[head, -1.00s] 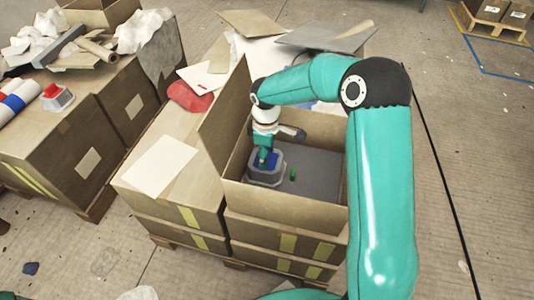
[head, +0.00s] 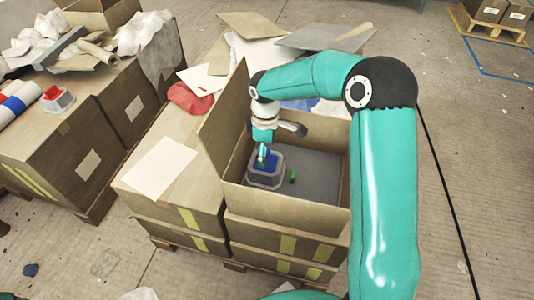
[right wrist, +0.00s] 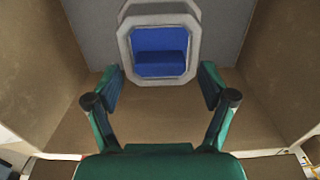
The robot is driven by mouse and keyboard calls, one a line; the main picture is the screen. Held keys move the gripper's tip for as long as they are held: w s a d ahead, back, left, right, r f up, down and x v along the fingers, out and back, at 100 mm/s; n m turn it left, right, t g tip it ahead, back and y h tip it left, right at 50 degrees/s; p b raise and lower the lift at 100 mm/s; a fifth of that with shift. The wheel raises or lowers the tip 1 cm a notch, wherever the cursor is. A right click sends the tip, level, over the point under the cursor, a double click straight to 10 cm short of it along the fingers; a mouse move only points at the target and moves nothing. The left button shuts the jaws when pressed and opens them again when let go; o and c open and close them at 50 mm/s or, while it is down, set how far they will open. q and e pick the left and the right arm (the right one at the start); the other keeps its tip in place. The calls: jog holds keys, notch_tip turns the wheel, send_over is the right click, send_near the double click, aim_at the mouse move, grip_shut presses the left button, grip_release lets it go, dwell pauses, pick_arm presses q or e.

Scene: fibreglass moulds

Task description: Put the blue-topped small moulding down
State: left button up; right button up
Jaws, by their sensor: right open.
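The blue-topped small moulding (head: 264,181) is a grey block with a blue top. It stands upright on the grey floor of the open cardboard box (head: 285,197), near its left wall. In the right wrist view the moulding (right wrist: 160,77) shows its pale eight-sided rim and blue recess. My right gripper (head: 263,158) is over it in the head view. In the right wrist view the fingers of my right gripper (right wrist: 161,88) are spread wide, one on each side of the moulding's near end, with nothing held between them. My left gripper is not in view.
A small green object (head: 293,175) lies right of the moulding. The box floor (head: 321,175) further right is clear. The raised left flap (head: 226,120) and walls enclose the gripper. A red-topped moulding (head: 57,99) stands on the boxes at left.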

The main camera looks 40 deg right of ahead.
notch_tip(320, 180, up, 10)
jog(key=p, duration=0.1)
jog(key=shift+f+p, duration=0.15)
jog(key=shift+p, duration=0.2)
